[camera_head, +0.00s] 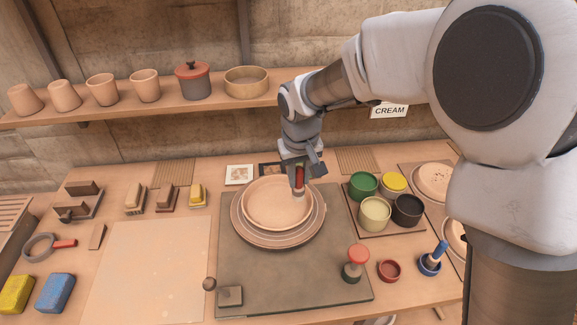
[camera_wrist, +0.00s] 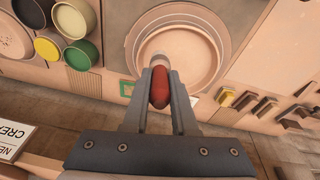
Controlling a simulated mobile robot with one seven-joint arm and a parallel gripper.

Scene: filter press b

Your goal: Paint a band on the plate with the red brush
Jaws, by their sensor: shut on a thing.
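My gripper (camera_head: 299,172) is shut on the red brush (camera_head: 300,182), holding it upright over the right inner side of the plate (camera_head: 268,206). The brush's pale lower end is close to the plate's surface; I cannot tell whether it touches. The plate is a plain tan dish on a round wheel (camera_head: 238,232). No painted band shows on it. In the wrist view, the red handle (camera_wrist: 159,88) sits between the two fingers (camera_wrist: 160,75), with the plate (camera_wrist: 196,50) beyond. The fingers and handle hide part of the plate.
Green, yellow, cream and dark paint pots stand in a tray (camera_head: 413,229) to the right. A red-topped green stand (camera_head: 358,262), red cup (camera_head: 389,270) and blue brush in a pot (camera_head: 432,263) are front right. A pale board (camera_head: 150,270) lies left. A shelf (camera_head: 200,103) runs behind.

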